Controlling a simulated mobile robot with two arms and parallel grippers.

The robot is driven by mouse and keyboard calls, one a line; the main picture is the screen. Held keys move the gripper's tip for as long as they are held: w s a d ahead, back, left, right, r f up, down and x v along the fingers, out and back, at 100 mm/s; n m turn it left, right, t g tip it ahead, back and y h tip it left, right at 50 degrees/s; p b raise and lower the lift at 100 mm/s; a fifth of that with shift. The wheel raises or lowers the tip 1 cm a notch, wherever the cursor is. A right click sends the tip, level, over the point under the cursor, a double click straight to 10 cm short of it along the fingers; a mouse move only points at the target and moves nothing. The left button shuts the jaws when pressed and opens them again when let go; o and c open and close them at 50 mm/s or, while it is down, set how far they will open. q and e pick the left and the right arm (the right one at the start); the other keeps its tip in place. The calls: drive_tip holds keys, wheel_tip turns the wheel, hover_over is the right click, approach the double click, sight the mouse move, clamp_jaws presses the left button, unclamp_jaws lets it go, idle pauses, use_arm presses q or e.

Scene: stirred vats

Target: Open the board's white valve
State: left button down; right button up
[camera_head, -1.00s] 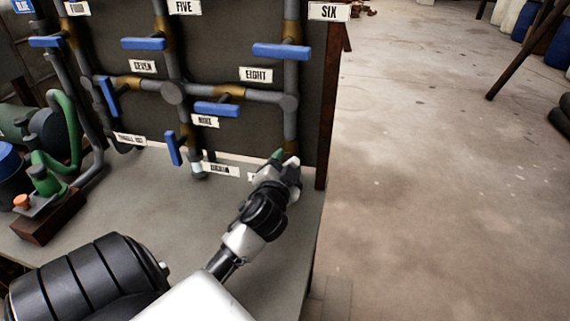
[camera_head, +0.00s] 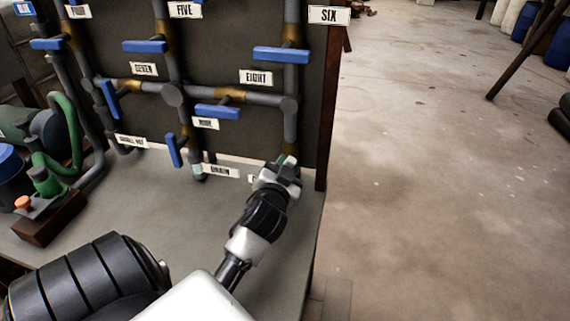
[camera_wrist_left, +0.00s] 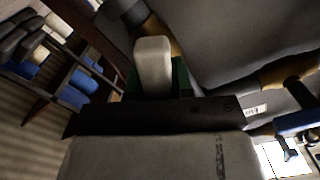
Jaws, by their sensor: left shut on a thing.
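My left gripper (camera_head: 283,172) is at the lower end of the board's right-hand pipe (camera_head: 290,122), just above the bench. It is shut on a small green handle (camera_head: 281,159), of which only bits show past the fingers. In the left wrist view a pale finger (camera_wrist_left: 153,66) stands in front of the green handle (camera_wrist_left: 182,78), which shows on both sides of it. The label beside this valve is mostly hidden by the gripper, so I cannot read it. No white handle shows. My right gripper is not in view.
The board carries several blue-handled valves, among them one by the EIGHT label (camera_head: 256,77) and one by the DRAIN label (camera_head: 221,171). A green-piped pump (camera_head: 46,180) stands on the bench at left. The floor (camera_head: 440,190) at right is clear.

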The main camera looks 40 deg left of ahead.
use_arm(q)
drive_tip(key=n+p, duration=0.2)
drive_tip(key=n, duration=0.2)
drive_tip(key=shift+n, duration=0.7)
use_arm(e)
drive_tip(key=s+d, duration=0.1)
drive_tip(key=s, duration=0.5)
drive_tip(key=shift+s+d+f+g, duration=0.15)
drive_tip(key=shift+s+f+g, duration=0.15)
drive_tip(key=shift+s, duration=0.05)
use_arm(q)
drive_tip(key=shift+p, duration=0.3)
drive_tip(key=c, duration=1)
unclamp_jaws()
drive_tip(key=shift+s, duration=0.1)
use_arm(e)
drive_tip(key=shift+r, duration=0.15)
